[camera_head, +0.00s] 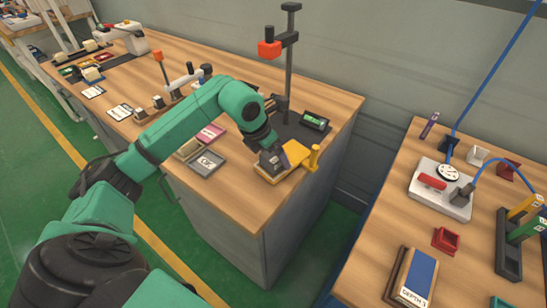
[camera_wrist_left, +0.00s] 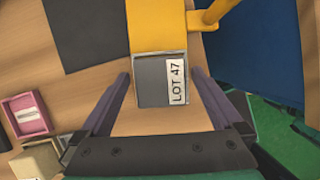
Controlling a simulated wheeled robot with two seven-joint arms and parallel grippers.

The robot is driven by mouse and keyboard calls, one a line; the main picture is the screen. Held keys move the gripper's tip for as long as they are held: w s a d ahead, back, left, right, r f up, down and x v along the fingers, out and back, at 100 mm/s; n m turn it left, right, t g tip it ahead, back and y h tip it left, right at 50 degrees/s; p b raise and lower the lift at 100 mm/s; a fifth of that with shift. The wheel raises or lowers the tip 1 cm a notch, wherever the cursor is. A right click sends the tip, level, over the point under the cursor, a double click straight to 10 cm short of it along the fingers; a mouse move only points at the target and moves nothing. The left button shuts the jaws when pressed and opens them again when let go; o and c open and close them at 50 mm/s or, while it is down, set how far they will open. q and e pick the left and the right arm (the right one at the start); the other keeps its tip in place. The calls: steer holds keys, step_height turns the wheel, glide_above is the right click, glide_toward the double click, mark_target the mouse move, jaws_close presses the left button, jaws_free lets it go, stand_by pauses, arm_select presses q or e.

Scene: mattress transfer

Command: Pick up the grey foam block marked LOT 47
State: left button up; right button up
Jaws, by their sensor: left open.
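The grey foam block (camera_wrist_left: 152,88) lies at the near end of a yellow fixture (camera_wrist_left: 157,27) on the wooden table. Its white LOT 47 label (camera_wrist_left: 177,82) faces up and reads sideways. My left gripper (camera_wrist_left: 160,75) is open in the left wrist view, with one finger on each side of the block and a gap beside it. In the head view my left gripper (camera_head: 270,165) is down over the near end of the yellow fixture (camera_head: 297,155), and I cannot tell the block apart there. My right gripper is not in view.
A yellow post (camera_head: 313,158) stands beside the fixture. A dark stand (camera_head: 289,70) with a red head rises behind it. A pink tray (camera_wrist_left: 25,114) and a tan block (camera_wrist_left: 38,162) are at the left. A second table (camera_head: 395,225) stands right across a gap.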

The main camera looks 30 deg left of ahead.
arm_select(q)
steer(key=shift+w+f, duration=0.1)
steer(key=shift+f, duration=0.1)
steer(key=c, duration=1.3)
